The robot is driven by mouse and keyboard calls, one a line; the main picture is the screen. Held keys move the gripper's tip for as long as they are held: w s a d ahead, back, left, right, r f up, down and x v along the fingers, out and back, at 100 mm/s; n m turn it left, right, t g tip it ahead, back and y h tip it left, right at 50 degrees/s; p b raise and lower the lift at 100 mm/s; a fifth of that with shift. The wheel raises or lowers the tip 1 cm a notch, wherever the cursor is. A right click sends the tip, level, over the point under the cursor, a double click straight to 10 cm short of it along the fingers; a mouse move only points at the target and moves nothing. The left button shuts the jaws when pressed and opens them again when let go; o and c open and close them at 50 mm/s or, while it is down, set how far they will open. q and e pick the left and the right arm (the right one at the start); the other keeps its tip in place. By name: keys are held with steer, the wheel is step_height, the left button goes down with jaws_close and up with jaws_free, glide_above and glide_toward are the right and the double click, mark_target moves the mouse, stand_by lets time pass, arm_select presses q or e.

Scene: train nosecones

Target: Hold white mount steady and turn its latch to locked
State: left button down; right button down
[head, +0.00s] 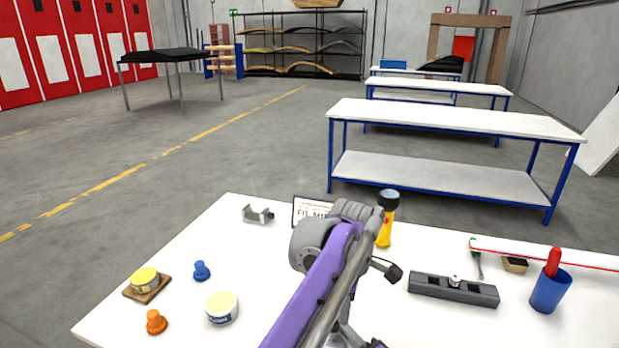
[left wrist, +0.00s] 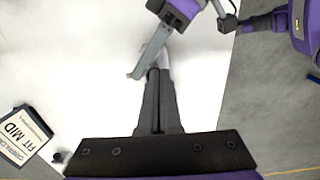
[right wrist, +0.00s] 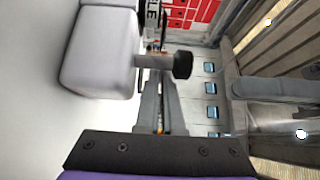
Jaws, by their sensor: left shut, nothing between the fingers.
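In the right wrist view a large white rounded block (right wrist: 98,55), apparently the white mount, stands close on the left. A grey stem with a black knob (right wrist: 182,65), apparently its latch, sticks out of it in front of my right gripper (right wrist: 160,85). Whether the fingers touch the stem I cannot tell. My left gripper (left wrist: 158,72) is shut and empty, pointing at the white tabletop. A grey bar, apparently a right gripper finger (left wrist: 150,52), crosses close to its tips. In the head view my purple arm covers this area; a black knob (head: 393,272) shows beside it.
A sign (head: 308,210) stands behind my arm, with a grey bracket (head: 257,215) to its left and a yellow flashlight (head: 386,220) to its right. A dark grey holder (head: 453,289) and blue cup (head: 549,290) are at right. Jars and small plugs lie at left.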

mark_target(337, 328)
arm_select(q)
steer(key=shift+f, duration=2.25)
steer(key=shift+w+a, duration=0.5)
steer(key=shift+a, duration=0.1)
steer(key=shift+w+d, duration=0.25)
steer(key=shift+w, duration=0.35)
steer(key=shift+d, duration=0.1)
steer(key=shift+d+r, duration=0.1)
steer(key=shift+d, duration=0.25)
step_height(337, 328, up, 6)
steer(key=shift+d+f, duration=0.1)
steer(key=shift+s, duration=0.1)
